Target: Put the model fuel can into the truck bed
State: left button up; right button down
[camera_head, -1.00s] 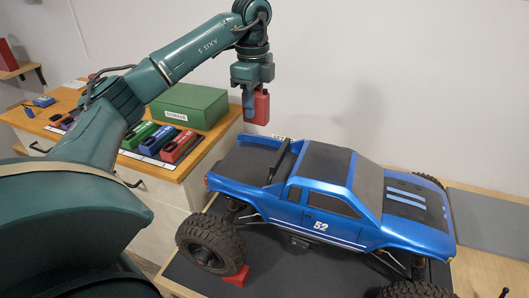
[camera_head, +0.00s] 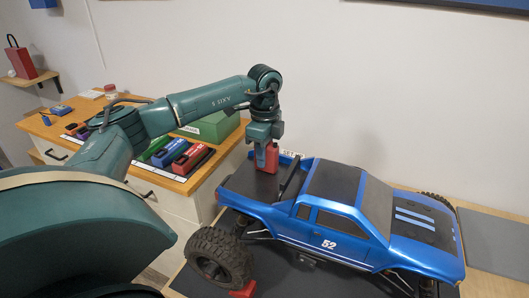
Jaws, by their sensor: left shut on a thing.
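The model fuel can (camera_head: 271,160) is small, red and boxy. My left gripper (camera_head: 263,158) points down and is shut on it, with a finger covering part of its side. The can is at the rear of the blue truck (camera_head: 345,225), over or just inside the dark truck bed (camera_head: 250,184). I cannot tell whether its bottom touches the bed floor. The truck is upright, with its cab and hood toward the right. My right gripper is not in view.
A black roll bar (camera_head: 290,178) stands between bed and cab, close right of the can. A wooden cabinet at left holds a green box (camera_head: 212,127) and several coloured battery packs (camera_head: 190,158). A red block (camera_head: 243,289) lies by the rear wheel.

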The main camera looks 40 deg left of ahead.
pick_arm(q)
jog(key=o, duration=0.6)
jog(key=shift+f, duration=0.15)
jog(key=shift+c, duration=0.2)
jog(key=o, duration=0.4)
jog(key=shift+o, duration=0.2)
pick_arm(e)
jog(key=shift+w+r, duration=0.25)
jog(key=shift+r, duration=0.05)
pick_arm(q)
jog(key=shift+w+r, duration=0.1)
jog(key=shift+r, duration=0.3)
notch_tip(320, 180, up, 12)
jog(key=shift+f+b, duration=0.2)
jog(key=shift+b, duration=0.3)
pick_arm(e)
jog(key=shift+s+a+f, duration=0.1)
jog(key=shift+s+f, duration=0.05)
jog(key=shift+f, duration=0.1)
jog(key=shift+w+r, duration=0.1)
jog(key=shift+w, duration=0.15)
